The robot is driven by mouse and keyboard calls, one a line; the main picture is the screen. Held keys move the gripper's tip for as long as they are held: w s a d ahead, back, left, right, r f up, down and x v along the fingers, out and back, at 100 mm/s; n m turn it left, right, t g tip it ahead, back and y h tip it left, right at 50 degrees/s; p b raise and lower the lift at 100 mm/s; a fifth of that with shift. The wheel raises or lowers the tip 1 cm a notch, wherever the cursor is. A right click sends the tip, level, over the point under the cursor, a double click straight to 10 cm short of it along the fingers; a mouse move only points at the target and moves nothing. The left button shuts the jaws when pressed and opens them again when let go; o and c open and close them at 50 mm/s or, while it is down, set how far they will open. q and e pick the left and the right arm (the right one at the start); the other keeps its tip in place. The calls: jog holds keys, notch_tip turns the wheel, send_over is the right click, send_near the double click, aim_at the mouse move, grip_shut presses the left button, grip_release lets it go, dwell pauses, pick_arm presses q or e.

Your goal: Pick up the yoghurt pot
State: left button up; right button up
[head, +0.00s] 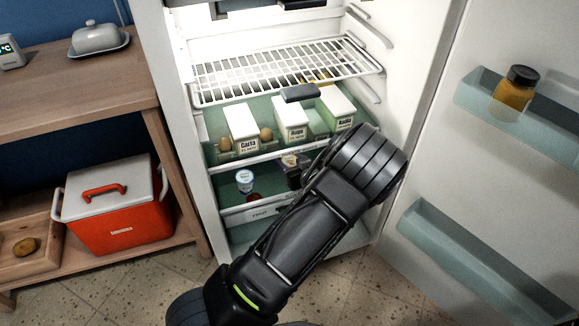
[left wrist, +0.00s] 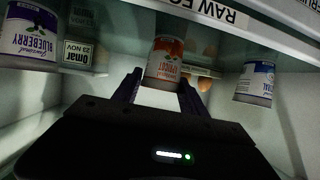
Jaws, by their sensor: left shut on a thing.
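My left gripper (left wrist: 161,77) is shut on a yoghurt pot (left wrist: 165,58) with an orange-red label, which sits between its two fingers in the left wrist view. Another pot with a purple blueberry label (left wrist: 28,38) stands to the left of the held pot. A pot with a blue and white label (left wrist: 255,82) stands to the right. In the head view my left arm reaches into the fridge and hides most of the gripper and the held pot. A white-topped pot (head: 244,180) shows on the lower shelf.
Above the lower shelf, a green tray (head: 212,150) holds white cartons and eggs. A wire rack (head: 280,68) is above that. The fridge door (head: 420,175) is open at right, with a jar (head: 514,90) in its bin. A red cooler (head: 118,215) stands outside at left.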

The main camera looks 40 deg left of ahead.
pick_arm(q)
jog(key=c, duration=0.8)
jog(key=shift+o, duration=0.2)
jog(key=shift+r, duration=0.15)
jog(key=shift+r+p, duration=0.5)
jog(key=shift+d+r, duration=0.2)
jog(key=shift+r, duration=0.05)
jog(key=s+d+p, duration=0.2)
jog(key=s+d, duration=0.2)
jog(key=d, duration=0.3)
jog(key=s+d+p, duration=0.2)
jog(key=s+d, duration=0.2)
jog(key=d, duration=0.4)
jog(key=shift+s+d+f+p, duration=0.15)
jog(key=shift+d+p, duration=0.15)
